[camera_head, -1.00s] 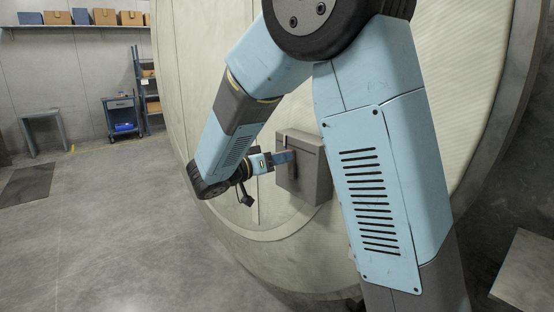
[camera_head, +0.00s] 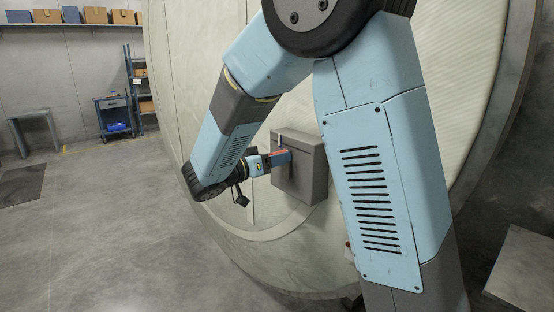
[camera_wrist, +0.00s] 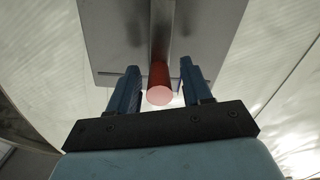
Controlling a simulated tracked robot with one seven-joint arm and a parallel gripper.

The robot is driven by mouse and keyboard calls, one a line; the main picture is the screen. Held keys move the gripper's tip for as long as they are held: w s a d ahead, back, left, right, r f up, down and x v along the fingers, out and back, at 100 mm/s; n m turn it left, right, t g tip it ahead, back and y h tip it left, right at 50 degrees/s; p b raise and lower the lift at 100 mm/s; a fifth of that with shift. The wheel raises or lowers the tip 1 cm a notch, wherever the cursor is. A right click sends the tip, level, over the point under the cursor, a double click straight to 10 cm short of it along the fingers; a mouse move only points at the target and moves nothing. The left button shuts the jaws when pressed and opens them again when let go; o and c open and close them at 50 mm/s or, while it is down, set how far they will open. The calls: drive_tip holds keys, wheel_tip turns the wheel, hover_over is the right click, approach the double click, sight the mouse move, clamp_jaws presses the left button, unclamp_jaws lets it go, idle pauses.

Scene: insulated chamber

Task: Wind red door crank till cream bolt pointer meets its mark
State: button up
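The crank shows in the wrist view as a grey arm (camera_wrist: 162,30) with a round red handle (camera_wrist: 159,84) pointing toward the camera. My gripper (camera_wrist: 160,68) is open, with its two blue fingers on either side of the red handle. Gaps show between the handle and both fingers. In the head view my gripper (camera_head: 279,159) is at the left side of the grey box (camera_head: 309,174) on the large cream round door (camera_head: 430,60). A strip of the red handle shows there. I cannot make out the cream bolt pointer or its mark in either view.
My own arm covers much of the door in the head view. A blue cart (camera_head: 114,116), a grey table (camera_head: 36,130) and a shelf with boxes (camera_head: 70,22) stand far off at the left. The floor (camera_head: 100,220) between is clear.

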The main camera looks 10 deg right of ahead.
drive_tip(key=shift+a, duration=0.1)
drive_tip(key=v, duration=1.3)
drive_tip(key=shift+s+a+f, duration=0.15)
drive_tip(key=shift+s+a, duration=0.05)
drive_tip(key=shift+a, duration=0.15)
drive_tip(key=s+d+n+g+y, duration=0.1)
drive_tip(key=s+d+g+y, duration=0.15)
drive_tip(key=d, duration=0.65)
drive_tip(key=s+d+n+g+y, duration=0.2)
drive_tip(key=s+d+g, duration=0.2)
drive_tip(key=d, duration=0.5)
drive_tip(key=shift+s+d+r+n+t+y, duration=0.25)
drive_tip(key=shift+s+d+n+t+y, duration=0.5)
drive_tip(key=shift+s+y, duration=1.3)
drive_tip(key=shift+s+d+r+n+t+y, duration=0.3)
drive_tip(key=shift+s+d+n+y, duration=1)
drive_tip(key=shift+s, duration=1.1)
drive_tip(key=shift+s+d+r+n+t+y, duration=0.15)
drive_tip(key=shift+s+d+n+t+y, duration=0.55)
drive_tip(key=shift+s+y, duration=1.45)
drive_tip(key=shift+s+a, duration=0.1)
